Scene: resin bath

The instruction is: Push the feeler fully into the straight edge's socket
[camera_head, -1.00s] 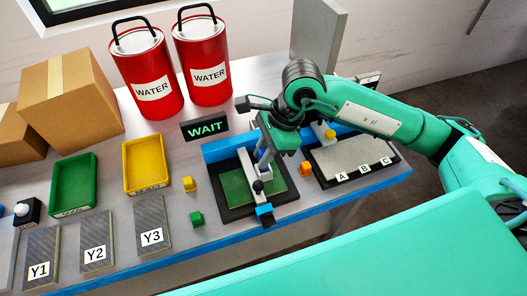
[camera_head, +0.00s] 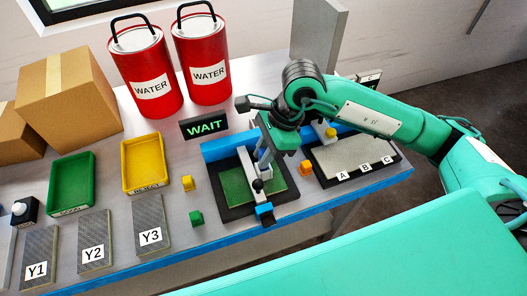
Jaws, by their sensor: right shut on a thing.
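My right gripper (camera_head: 265,156) points down over the resin bath (camera_head: 232,208), a black-rimmed tray with a green inside. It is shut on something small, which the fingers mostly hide. A grey straight edge (camera_head: 247,168) lies across the bath, with a black and blue end block (camera_head: 265,214) at the front rim. The feeler and the socket cannot be told apart clearly at this size; a small dark and white part (camera_head: 259,185) shows on the straight edge just below the fingers. My left gripper is not in view.
A lit WAIT sign (camera_head: 204,127) stands behind the bath. A black tray with a grey plate (camera_head: 350,157) marked A, B, C lies right. Green (camera_head: 72,183) and yellow (camera_head: 145,163) bins lie left.

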